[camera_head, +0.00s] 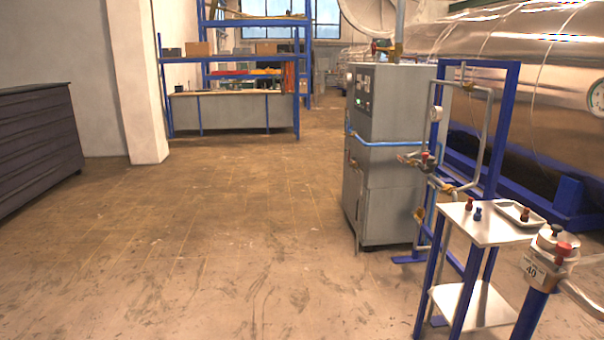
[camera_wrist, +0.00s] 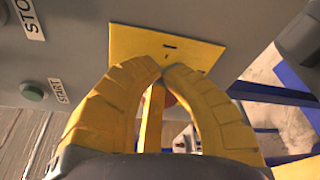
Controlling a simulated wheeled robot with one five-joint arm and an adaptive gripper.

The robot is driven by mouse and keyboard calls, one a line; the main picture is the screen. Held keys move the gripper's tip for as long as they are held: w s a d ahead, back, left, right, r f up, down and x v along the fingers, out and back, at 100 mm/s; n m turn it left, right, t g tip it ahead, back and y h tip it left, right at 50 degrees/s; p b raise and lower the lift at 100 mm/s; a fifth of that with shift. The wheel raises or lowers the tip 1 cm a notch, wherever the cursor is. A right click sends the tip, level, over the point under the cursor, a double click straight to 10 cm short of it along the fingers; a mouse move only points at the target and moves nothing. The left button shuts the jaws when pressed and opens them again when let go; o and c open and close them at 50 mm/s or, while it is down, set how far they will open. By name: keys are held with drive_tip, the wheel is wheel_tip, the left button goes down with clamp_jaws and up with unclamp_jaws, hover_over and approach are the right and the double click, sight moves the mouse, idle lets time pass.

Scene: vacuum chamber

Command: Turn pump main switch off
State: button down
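My gripper (camera_wrist: 162,72) shows only in the wrist view. Its curved yellow fingers come together at the tips, close to a yellow square plate (camera_wrist: 190,50) on a grey panel. The plate has a small dark slot and a mark. A small red part (camera_wrist: 170,98) shows between the fingers. It may belong to the main switch, but the fingers hide most of it. I cannot tell whether the fingers touch it. A green button (camera_wrist: 32,92) with a START label and part of a STOP label (camera_wrist: 28,18) are on the same panel, to the left.
In the head view, a grey cabinet (camera_head: 392,120) stands right of centre beside blue framing and pipes. A white-topped stand (camera_head: 482,233) with small red and blue knobs is at the lower right. Blue shelving (camera_head: 232,59) is at the back. The floor (camera_head: 190,240) at left and centre is clear.

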drive_tip(key=shift+w+r+p, duration=0.2)
drive_tip(key=shift+r+p, duration=0.45)
drive_tip(key=shift+p, duration=0.1)
drive_tip(key=shift+w+r+p, duration=0.15)
drive_tip(key=shift+w+p, duration=0.05)
drive_tip(key=shift+p, duration=0.1)
idle(0.4)
drive_tip(key=shift+s+r, duration=0.25)
drive_tip(key=shift+s, duration=0.05)
idle(0.3)
